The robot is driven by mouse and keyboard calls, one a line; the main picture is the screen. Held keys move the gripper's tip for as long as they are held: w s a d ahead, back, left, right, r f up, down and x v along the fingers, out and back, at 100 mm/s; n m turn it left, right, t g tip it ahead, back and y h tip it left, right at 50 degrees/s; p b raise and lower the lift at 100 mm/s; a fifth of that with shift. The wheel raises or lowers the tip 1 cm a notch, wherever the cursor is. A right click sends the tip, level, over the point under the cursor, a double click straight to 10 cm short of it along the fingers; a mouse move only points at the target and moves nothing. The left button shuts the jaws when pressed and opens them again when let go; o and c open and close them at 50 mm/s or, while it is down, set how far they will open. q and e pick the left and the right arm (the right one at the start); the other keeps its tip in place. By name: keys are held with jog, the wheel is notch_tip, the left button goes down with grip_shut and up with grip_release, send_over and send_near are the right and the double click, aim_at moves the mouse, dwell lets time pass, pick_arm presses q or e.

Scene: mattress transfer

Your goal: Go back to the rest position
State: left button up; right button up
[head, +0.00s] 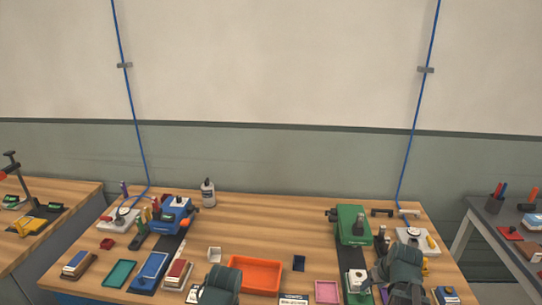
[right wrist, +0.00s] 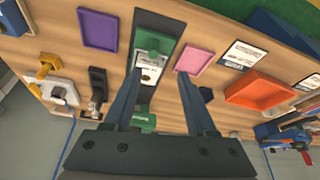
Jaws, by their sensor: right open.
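My right gripper (head: 372,284) is low at the front right of the workbench (head: 320,225) in the head view. In the right wrist view its two fingers (right wrist: 158,78) are spread apart with nothing gripped. Between and beyond the fingertips is a white block with a green top (right wrist: 150,62) on a black strip; it also shows in the head view (head: 357,277). I cannot tell how far the fingertips are above it. My left arm (head: 218,284) shows at the bottom centre of the head view; its fingertips cannot be made out.
An orange tray (head: 255,275) lies between my arms. A green machine (head: 352,224) stands behind the right strip, a blue one (head: 172,215) at left. A pink tray (head: 327,291) is left of my right gripper. The bench's middle back is clear.

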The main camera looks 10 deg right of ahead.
jog(key=s+a+n+g, duration=0.2)
jog(key=s+a, duration=0.2)
jog(key=a, duration=1.2)
jog(key=s+a+f+n+g+h, duration=0.1)
jog(key=s+a, duration=0.3)
jog(key=a, duration=1.2)
jog(key=shift+s+a+f+n+g, duration=0.2)
jog(key=shift+s+a+n+g, duration=0.15)
jog(key=shift+n+g, duration=0.4)
